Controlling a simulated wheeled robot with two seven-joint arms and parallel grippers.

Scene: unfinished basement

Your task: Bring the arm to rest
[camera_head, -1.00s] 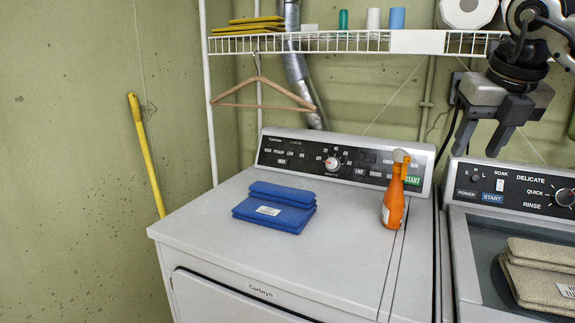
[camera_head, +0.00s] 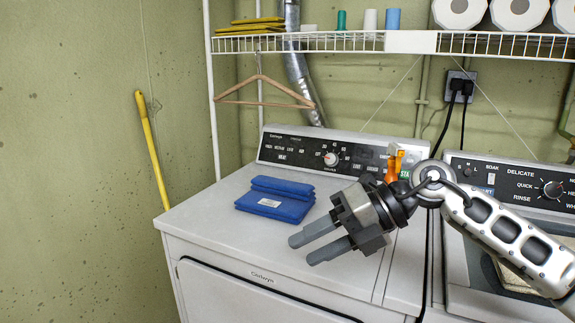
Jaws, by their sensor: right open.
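My right arm (camera_head: 500,228) comes in from the right edge and reaches across the front of the washer and dryer. Its gripper (camera_head: 318,246) points left and slightly down, in front of the dryer top (camera_head: 215,215). Its two grey fingers are apart with nothing between them. A folded blue cloth (camera_head: 272,205) lies on the dryer just beyond and left of the fingertips. An orange spray bottle (camera_head: 391,168) shows behind the gripper's wrist, its lower part hidden. My left gripper is not in view.
The washer (camera_head: 455,265) stands at right, with folded tan cloths (camera_head: 515,277) on it mostly hidden by my arm. A wire shelf (camera_head: 350,42) with rolls and spools hangs above, with a wooden hanger (camera_head: 262,92) below it. A yellow pole (camera_head: 150,145) leans at left.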

